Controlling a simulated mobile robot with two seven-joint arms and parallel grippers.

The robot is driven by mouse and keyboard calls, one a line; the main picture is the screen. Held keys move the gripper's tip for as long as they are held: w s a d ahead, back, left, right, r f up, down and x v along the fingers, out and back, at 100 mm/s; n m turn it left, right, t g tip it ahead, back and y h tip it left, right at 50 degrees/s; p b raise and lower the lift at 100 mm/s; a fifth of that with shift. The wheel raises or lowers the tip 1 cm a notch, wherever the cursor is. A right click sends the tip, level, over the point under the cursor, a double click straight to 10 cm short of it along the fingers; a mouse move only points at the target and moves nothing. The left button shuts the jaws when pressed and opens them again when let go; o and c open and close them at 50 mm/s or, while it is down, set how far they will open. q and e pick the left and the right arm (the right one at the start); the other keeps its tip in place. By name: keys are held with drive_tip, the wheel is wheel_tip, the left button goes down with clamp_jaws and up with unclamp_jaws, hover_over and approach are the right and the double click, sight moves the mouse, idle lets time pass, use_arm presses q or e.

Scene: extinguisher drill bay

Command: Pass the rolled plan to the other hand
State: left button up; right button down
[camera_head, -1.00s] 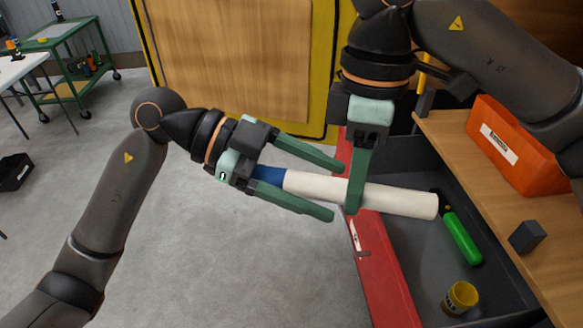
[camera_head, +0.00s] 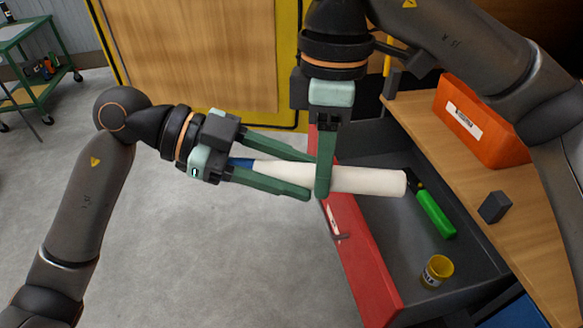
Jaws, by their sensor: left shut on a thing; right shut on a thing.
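The rolled plan (camera_head: 368,180) is a white tube with a blue end at the left. It lies nearly level in the air in front of and over the open drawer. My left gripper (camera_head: 308,178) comes in from the left, its two green fingers along the tube, shut on its blue-end half. My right gripper (camera_head: 323,190) points down from above and is shut on the tube near its middle. Its near finger hides a strip of the tube, and the far finger is hidden.
The open drawer (camera_head: 385,245) has a red front and holds a green-handled tool (camera_head: 436,213) and a yellow tin (camera_head: 437,271). On the wooden bench to the right are an orange box (camera_head: 482,120) and a dark block (camera_head: 495,207).

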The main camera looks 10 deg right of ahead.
use_arm(q)
drive_tip(key=o, duration=1.2)
drive_tip(key=shift+f, duration=0.1)
drive_tip(key=v, duration=1.2)
